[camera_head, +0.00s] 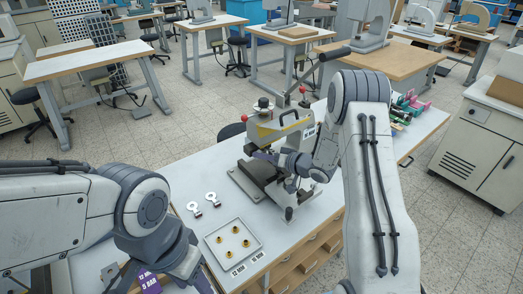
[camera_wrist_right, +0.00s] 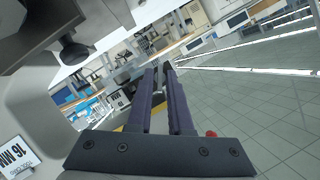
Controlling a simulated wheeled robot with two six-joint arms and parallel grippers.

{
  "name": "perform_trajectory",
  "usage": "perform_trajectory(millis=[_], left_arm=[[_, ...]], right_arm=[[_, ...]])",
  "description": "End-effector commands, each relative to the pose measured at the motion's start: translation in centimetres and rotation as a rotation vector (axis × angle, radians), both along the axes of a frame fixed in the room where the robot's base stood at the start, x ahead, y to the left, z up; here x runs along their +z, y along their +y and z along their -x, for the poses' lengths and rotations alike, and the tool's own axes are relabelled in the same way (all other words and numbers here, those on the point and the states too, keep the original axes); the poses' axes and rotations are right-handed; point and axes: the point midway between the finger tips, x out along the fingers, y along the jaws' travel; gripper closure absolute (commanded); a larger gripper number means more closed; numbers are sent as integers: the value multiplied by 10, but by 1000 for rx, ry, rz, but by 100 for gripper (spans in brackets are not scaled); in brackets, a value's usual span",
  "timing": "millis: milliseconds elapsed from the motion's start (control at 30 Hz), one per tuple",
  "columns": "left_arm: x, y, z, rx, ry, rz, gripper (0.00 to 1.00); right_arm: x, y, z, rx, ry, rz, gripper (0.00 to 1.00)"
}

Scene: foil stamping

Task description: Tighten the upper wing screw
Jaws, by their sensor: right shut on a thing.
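The foil stamping press (camera_head: 285,128) stands on the white bench, with a long black lever (camera_head: 330,55) rising to the right. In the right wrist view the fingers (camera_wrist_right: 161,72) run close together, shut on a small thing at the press. I take it as the upper wing screw, but the tips and forearm hide it.
A shallow tray (camera_head: 211,244) with several brass pieces stands in front of the press. Coloured items (camera_head: 408,104) lie at the bench's right.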

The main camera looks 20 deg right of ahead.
Motion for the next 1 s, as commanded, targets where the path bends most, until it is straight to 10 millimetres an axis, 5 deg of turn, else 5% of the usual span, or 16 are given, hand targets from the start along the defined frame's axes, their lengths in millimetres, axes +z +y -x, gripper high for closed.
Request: perform_trajectory(millis=[433,1000], left_arm=[[15,0,0,0,0,0,50],[14,0,0,0,0,0,50]], right_arm=[[-3,-2,0,-1,155,-372,100],[-3,-2,0,-1,167,-400,100]])
